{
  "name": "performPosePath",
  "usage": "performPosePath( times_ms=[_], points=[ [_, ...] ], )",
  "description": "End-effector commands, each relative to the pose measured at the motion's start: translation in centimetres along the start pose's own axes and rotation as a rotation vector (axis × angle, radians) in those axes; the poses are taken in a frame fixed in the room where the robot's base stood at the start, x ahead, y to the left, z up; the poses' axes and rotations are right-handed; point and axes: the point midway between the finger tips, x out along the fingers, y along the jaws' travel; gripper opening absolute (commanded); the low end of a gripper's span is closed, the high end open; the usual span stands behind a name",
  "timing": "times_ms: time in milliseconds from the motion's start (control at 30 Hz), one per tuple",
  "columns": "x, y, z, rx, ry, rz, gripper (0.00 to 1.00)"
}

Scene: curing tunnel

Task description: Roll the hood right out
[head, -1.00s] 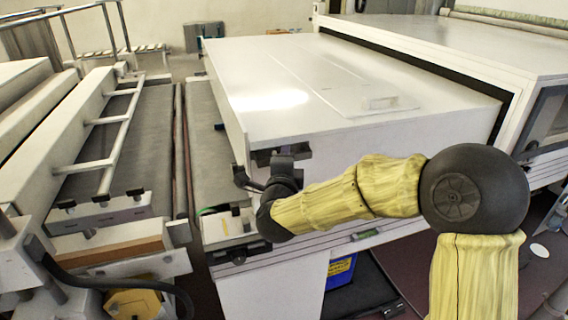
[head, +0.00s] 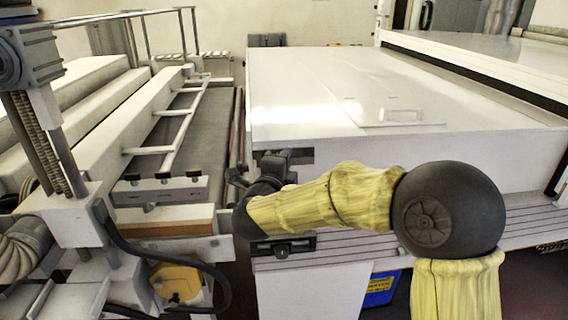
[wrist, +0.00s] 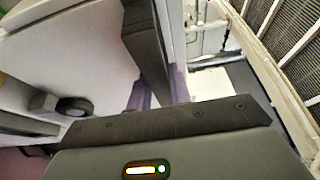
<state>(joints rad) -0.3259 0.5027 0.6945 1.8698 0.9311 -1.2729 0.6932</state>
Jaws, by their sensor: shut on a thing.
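The hood (head: 400,82) is a long white box with a flat, glossy top, in the middle and right of the head view. Its right end meets the white housing (head: 480,55). My gripper (head: 268,170) is at the hood's near left corner, shut on a dark handle (wrist: 148,45) there. In the wrist view the handle runs between two purplish fingers of my gripper (wrist: 158,92). In the head view my wrist partly hides the grip. The hood's pale wall (wrist: 65,50) also shows in the wrist view.
A grey belt (head: 205,125) with a white rail frame lies left of the hood. A white post with a cable and hose (head: 75,215) stands at the near left. A blue box (head: 380,288) sits under the near side. A narrow gap separates hood and rail frame.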

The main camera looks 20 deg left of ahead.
Motion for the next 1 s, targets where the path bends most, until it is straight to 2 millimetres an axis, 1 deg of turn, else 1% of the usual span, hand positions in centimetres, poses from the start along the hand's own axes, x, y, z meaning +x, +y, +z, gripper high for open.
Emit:
performPosePath(
  times_ms=[33, 233, 267, 300, 367, 633, 767, 867, 1000],
  points=[
    [-0.1, 0.4, 0.2, 0.0, -0.005, 0.008, 0.0],
    [-0.2, 0.3, 0.3, 0.001, -0.008, 0.008, 0.0],
    [-0.2, 0.3, 0.3, 0.001, -0.008, 0.008, 0.22],
    [-0.2, 0.3, 0.3, 0.001, -0.008, 0.007, 0.3],
    [-0.2, 0.2, 0.3, 0.001, -0.007, 0.006, 0.41],
    [-0.1, 0.1, 0.2, 0.001, -0.004, 0.002, 0.42],
    [-0.6, 0.0, 0.2, 0.001, -0.006, 0.0, 0.42],
    [-1.6, 0.0, 0.2, 0.001, -0.006, -0.001, 0.42],
    [-4.0, 0.0, 0.3, 0.0, -0.009, -0.001, 0.42]
  ],
)
